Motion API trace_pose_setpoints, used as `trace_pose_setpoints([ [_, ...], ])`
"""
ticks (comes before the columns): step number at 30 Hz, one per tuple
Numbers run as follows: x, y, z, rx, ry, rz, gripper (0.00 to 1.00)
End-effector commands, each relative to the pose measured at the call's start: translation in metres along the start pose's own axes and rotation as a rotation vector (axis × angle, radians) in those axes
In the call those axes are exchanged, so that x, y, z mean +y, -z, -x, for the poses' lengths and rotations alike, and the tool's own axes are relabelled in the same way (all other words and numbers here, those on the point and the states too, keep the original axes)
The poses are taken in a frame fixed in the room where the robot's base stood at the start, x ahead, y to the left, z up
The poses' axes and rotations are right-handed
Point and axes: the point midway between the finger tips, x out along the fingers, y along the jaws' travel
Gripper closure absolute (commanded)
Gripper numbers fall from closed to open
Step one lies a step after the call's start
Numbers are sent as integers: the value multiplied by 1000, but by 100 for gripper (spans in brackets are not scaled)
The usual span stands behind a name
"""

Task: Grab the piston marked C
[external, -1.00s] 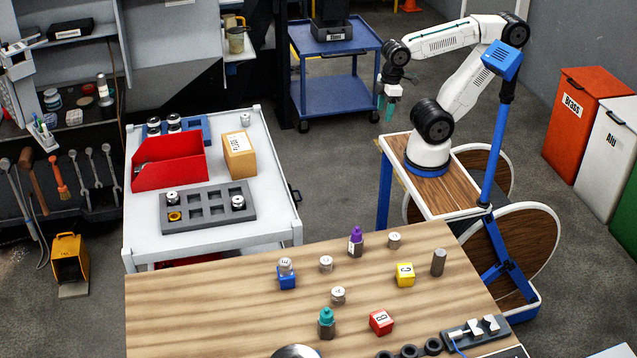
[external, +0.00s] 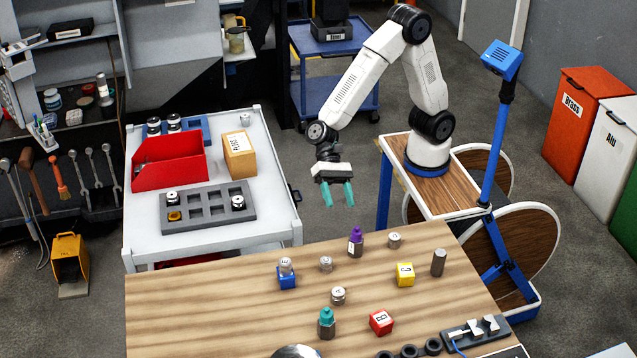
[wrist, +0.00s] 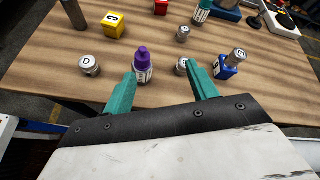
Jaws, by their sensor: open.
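My gripper (external: 337,194) is open and empty, with teal fingers, in the air beyond the far edge of the wooden table. In the wrist view my gripper (wrist: 161,72) spreads across a purple-capped bottle and a small silver piston (wrist: 181,66); the right finger partly covers that piston. The same piston (external: 326,264) stands on the table in the external view; its letter looks like C but is too small to be sure. Other pistons are one marked D (wrist: 89,65), one that seems marked A (external: 338,295), and one marked E (external: 286,265) on a blue block.
The purple-capped bottle (external: 355,242) stands close to the likely C piston. A yellow cube marked C (external: 405,274), a red cube marked B (external: 381,322), a teal-capped bottle (external: 326,324) and a plain grey cylinder (external: 438,262) also stand on the table (external: 200,310). The table's left part is clear.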

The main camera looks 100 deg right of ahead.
Motion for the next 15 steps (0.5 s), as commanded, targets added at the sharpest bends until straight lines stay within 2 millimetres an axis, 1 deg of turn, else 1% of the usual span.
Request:
trace_pose_setpoints([
  [1, -8, 15, -25, -17, 24, -93, 42],
  [3, -20, 31, -51, -36, 68, -209, 42],
  [6, -30, 52, -80, -52, 118, -343, 42],
  [10, -37, 70, -101, -61, 161, -448, 42],
  [12, -38, 75, -108, -63, 170, -473, 42],
  [15, -41, 76, -117, -64, 175, -483, 42],
])
